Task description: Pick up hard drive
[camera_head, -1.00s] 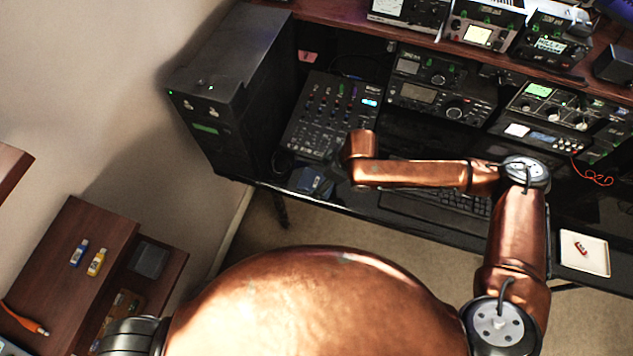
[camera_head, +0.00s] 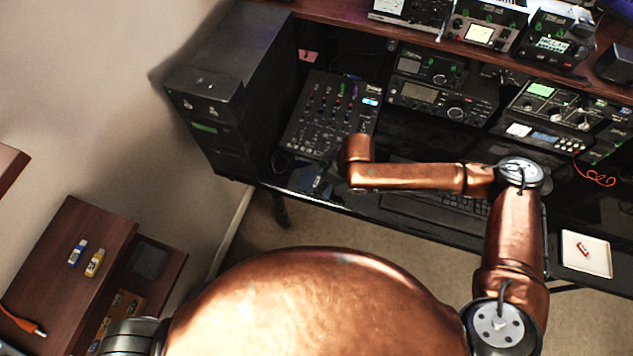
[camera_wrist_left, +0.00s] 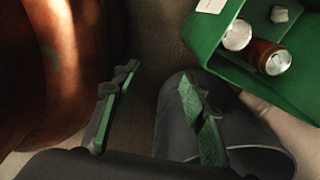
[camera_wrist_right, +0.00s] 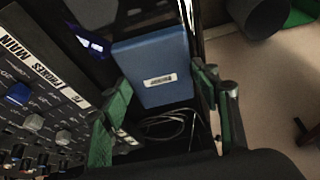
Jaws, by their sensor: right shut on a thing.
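The hard drive, a blue flat box (camera_wrist_right: 155,62) with a white barcode label, is in the right wrist view. My right gripper (camera_wrist_right: 163,100) is shut on the hard drive, with one green-padded finger at each side of its near end. In the head view my right gripper (camera_head: 318,181) is a dark, small shape at the desk's front left, below the mixer; the drive is hard to make out there. My left gripper (camera_wrist_left: 157,84) is open and empty over the floor in the left wrist view.
A mixer (camera_head: 328,115) stands behind my right gripper, and a black computer tower (camera_head: 225,95) stands to its left. A loose cable (camera_wrist_right: 165,125) lies below the drive. A green bin (camera_wrist_left: 225,50) with cans is near my left gripper.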

